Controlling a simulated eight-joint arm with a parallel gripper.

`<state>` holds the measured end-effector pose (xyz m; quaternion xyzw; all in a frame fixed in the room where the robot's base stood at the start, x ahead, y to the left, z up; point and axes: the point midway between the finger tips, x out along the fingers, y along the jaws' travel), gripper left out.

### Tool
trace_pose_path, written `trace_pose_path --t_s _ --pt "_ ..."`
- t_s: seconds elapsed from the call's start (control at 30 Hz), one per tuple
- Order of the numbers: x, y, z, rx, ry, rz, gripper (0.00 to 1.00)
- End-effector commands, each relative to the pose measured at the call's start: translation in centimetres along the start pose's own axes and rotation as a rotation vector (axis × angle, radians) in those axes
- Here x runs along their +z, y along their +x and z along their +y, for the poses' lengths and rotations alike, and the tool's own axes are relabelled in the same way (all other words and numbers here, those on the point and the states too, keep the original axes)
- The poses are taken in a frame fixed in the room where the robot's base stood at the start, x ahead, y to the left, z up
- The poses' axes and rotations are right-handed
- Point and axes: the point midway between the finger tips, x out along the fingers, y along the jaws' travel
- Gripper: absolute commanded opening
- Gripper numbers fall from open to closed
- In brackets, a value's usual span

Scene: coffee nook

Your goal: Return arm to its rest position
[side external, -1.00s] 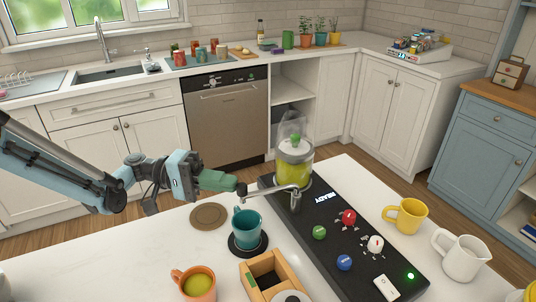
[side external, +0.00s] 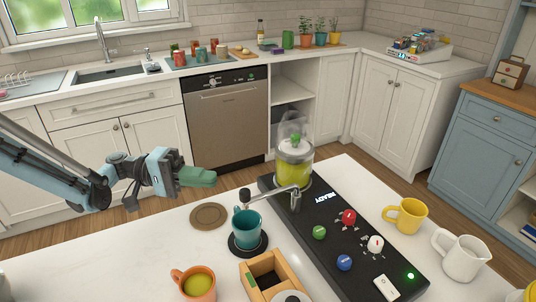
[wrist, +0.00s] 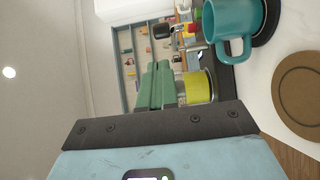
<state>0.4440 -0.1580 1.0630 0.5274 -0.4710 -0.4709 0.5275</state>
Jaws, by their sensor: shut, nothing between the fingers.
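My gripper (side external: 208,177) hangs at the left, above the back edge of the counter, with its green fingers shut together and nothing between them. In the wrist view the fingers (wrist: 155,86) also lie side by side. A teal mug (side external: 247,228) stands on a black coaster (side external: 240,252), below and right of my gripper. A black machine (side external: 330,226) with a tap and a glass jar of yellow-green liquid (side external: 293,171) stands to the right, apart from my gripper.
A brown round coaster (side external: 208,216) lies bare left of the teal mug. An orange cup (side external: 194,283) and a wooden box (side external: 268,275) are in front. A yellow mug (side external: 405,215) and white pitcher (side external: 459,256) stand at right.

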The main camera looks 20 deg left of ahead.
Motion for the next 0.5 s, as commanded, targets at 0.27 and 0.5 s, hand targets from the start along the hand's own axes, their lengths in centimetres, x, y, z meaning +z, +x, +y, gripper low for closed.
trace_pose_path --t_s 0.27,0.5 --pt "1.0 -5.7 0.0 0.0 0.0 0.003 0.0" --pt "1.4 -7.8 0.0 -0.002 0.0 0.001 0.0"
